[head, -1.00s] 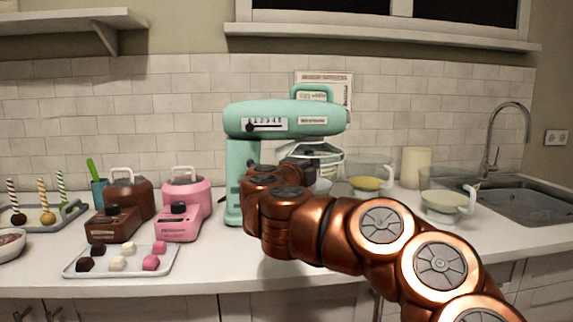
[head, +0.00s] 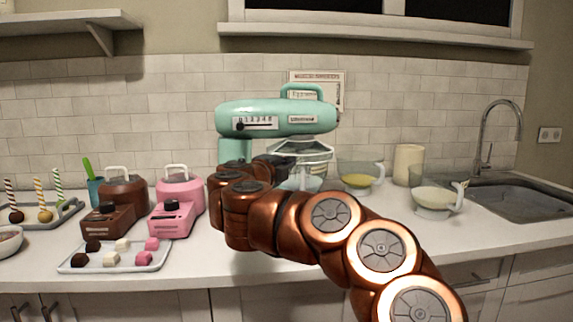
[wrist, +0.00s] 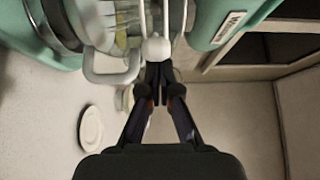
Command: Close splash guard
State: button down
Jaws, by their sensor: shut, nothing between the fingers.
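The mint-green stand mixer (head: 275,118) stands on the counter behind my arm. Its pale, see-through splash guard (head: 316,152) shows beneath the mixer head, partly hidden by my arm. In the wrist view, pale guard rods and a round white knob (wrist: 156,48) are just beyond my fingertips. My gripper (wrist: 158,72) is shut and empty, with its tips right by the knob; I cannot tell whether they touch. In the head view my gripper (head: 275,162) is in front of the mixer, and the mixer's lower part is mostly hidden.
A brown machine (head: 118,205) and a pink machine (head: 177,205) stand left of my arm, behind a tray of sweets (head: 118,257). Two clear jugs, one with yellow contents (head: 360,171) and one with cream contents (head: 437,198), stand at the right, before the sink (head: 520,200).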

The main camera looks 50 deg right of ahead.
jog(key=shift+w+a+t, duration=0.3)
jog(key=shift+w+a, duration=0.1)
jog(key=shift+w, duration=0.1)
send_near(297, 164)
jog(key=a, duration=0.1)
jog(key=a+r, duration=0.1)
jog(key=a, duration=0.3)
jog(key=shift+w+r+p, duration=0.25)
jog(key=shift+r+p, duration=0.1)
jog(key=shift+r, duration=0.05)
